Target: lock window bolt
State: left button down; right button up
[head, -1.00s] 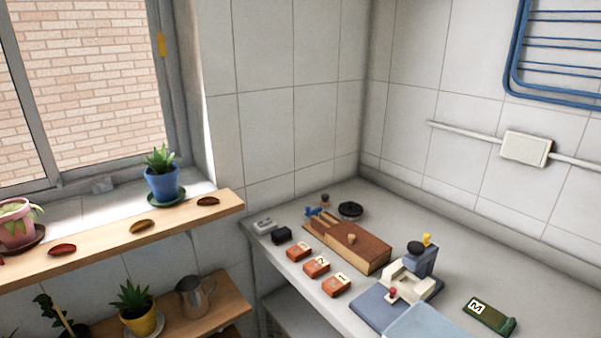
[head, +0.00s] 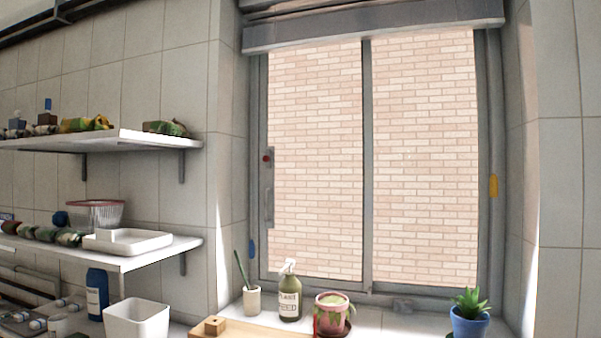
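A two-pane sliding window (head: 364,160) in a grey frame faces a brick wall. Both panes look closed. On the left side of its frame is a grey handle (head: 269,190) with a small red spot at its top. A small grey fitting (head: 403,306) is on the bottom frame. I cannot tell which of these is the bolt. Neither of my grippers is in view.
On the sill stand a cup with a green stick (head: 252,301), a spray bottle (head: 290,296), a pink plant pot (head: 330,315) and a blue plant pot (head: 470,322). Two white shelves (head: 140,257) with items are on the left wall. A white bin (head: 136,320) is below them.

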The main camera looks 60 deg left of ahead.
aim_at(267, 159)
jog(key=u, duration=2)
jog(key=i+j+u, duration=0.1)
jog(key=j, duration=0.3)
jog(key=i+j+u, duration=0.15)
jog(key=j, duration=0.25)
jog(key=i+j+u, duration=0.1)
jog(key=i+j, duration=0.15)
jog(key=j, duration=0.15)
jog(key=i+j+u, duration=0.1)
jog(key=j, duration=0.25)
jog(key=i, duration=0.1)
